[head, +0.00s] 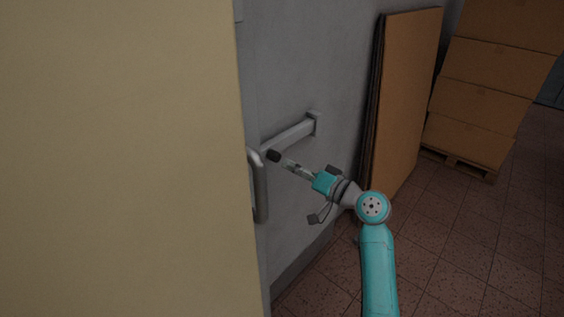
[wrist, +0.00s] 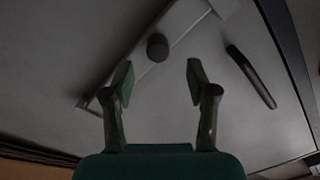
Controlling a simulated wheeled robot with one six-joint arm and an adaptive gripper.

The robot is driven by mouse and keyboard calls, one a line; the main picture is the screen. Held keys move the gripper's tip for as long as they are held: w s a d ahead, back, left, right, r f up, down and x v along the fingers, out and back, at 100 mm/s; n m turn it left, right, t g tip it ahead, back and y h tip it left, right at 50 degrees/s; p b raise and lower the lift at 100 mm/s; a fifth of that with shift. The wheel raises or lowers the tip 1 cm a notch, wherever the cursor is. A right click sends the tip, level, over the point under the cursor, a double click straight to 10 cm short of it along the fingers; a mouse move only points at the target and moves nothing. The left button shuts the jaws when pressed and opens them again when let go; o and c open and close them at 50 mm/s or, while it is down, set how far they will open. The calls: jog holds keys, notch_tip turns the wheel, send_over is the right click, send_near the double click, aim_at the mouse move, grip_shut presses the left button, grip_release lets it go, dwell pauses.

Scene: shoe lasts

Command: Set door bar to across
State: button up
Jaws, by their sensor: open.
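The door bar (head: 292,135) is a pale grey bar on the grey wall or door surface, with a bracket at its far right end. It slants down to the left in the head view; I cannot tell whether it is level. In the wrist view the bar (wrist: 186,28) runs diagonally. Its dark round knob (head: 274,156) stands out near the left end and also shows in the wrist view (wrist: 157,47). My gripper (head: 290,165) points at the knob. In the wrist view its fingers (wrist: 158,78) are apart, with the knob centred beyond the tips, not gripped.
A curved pull handle (head: 261,188) is left of and below the knob; a dark handle (wrist: 250,76) shows right of the bar in the wrist view. A large yellowish panel (head: 120,160) fills the left. Brown boards (head: 405,100) and stacked boxes (head: 485,75) stand right.

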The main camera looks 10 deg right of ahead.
jog(key=shift+v, duration=2.55)
jog(key=s+f+m+h, duration=0.3)
jog(key=s+f+h, duration=0.35)
jog(key=f, duration=0.85)
jog(key=s+f+m+h, duration=0.1)
jog(key=s+f, duration=0.4)
jog(key=s, duration=0.4)
jog(key=s+f+h, duration=0.2)
jog(key=s+f, duration=0.2)
jog(key=s, duration=0.4)
jog(key=s+n+h, duration=0.2)
jog(key=s, duration=1.5)
jog(key=s+r+n, duration=0.3)
jog(key=s+r, duration=0.4)
jog(key=s, duration=0.5)
jog(key=shift+a+r+t, duration=0.3)
jog(key=shift+a+r, duration=0.05)
jog(key=shift+a, duration=0.1)
jog(key=shift+s+y, duration=0.1)
jog(key=shift+y, duration=0.15)
